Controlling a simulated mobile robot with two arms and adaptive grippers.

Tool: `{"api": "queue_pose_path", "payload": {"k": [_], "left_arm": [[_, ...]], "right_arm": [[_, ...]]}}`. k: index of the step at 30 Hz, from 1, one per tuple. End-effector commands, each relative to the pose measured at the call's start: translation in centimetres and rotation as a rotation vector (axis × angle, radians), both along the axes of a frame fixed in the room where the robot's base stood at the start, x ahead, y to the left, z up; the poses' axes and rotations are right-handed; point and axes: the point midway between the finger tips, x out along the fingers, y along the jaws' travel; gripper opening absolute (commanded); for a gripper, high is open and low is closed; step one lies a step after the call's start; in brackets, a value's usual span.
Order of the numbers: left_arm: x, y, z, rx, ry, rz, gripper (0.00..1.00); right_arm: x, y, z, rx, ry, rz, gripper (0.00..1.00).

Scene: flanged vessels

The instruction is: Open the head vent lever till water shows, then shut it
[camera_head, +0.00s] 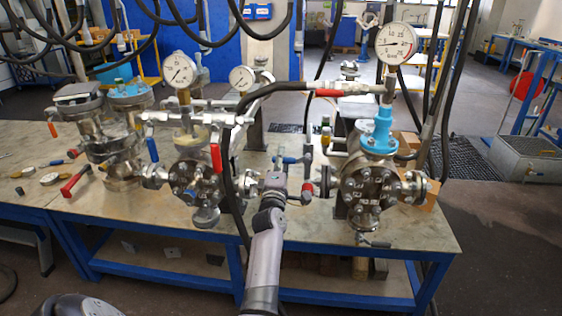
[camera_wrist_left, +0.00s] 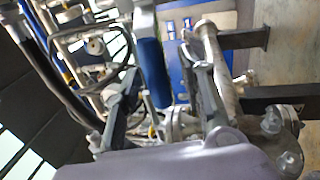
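My left gripper (camera_head: 280,168) reaches in from the bottom middle, between the central vessel (camera_head: 195,178) and the right vessel (camera_head: 368,185). A small blue lever (camera_head: 293,160) is just beyond its tips. In the left wrist view a blue handle (camera_wrist_left: 152,72) shows between the parted fingers (camera_wrist_left: 165,95); contact cannot be told. The fingers look open. Several red and blue levers are in view, among them an upright red one (camera_head: 215,158); which is the head vent lever cannot be told. No water is visible. My right gripper is not in view.
Dial gauges (camera_head: 397,43) stand above the vessels. Black hoses (camera_head: 228,160) hang in front of and between them. Other vessels (camera_head: 110,140) crowd the left of the workbench (camera_head: 130,212). The bench's front right corner is clear.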

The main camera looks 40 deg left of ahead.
Motion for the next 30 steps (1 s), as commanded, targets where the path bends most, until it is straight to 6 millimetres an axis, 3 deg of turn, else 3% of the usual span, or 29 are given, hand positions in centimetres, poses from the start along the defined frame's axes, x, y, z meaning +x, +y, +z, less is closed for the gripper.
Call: {"api": "queue_pose_path", "payload": {"k": [5,18,22,30], "left_arm": [[0.0,0.0,0.9,0.000,-0.004,0.001,0.37],[0.0,0.0,8.7,-0.001,-0.006,0.000,0.37],[0.0,0.0,9.8,0.001,-0.003,0.001,0.37],[0.0,0.0,10.0,0.000,0.000,0.000,0.37]], "right_arm": [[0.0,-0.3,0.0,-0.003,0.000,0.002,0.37],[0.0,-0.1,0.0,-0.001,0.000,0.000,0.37],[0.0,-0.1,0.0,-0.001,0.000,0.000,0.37],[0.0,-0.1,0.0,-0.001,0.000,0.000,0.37]]}}
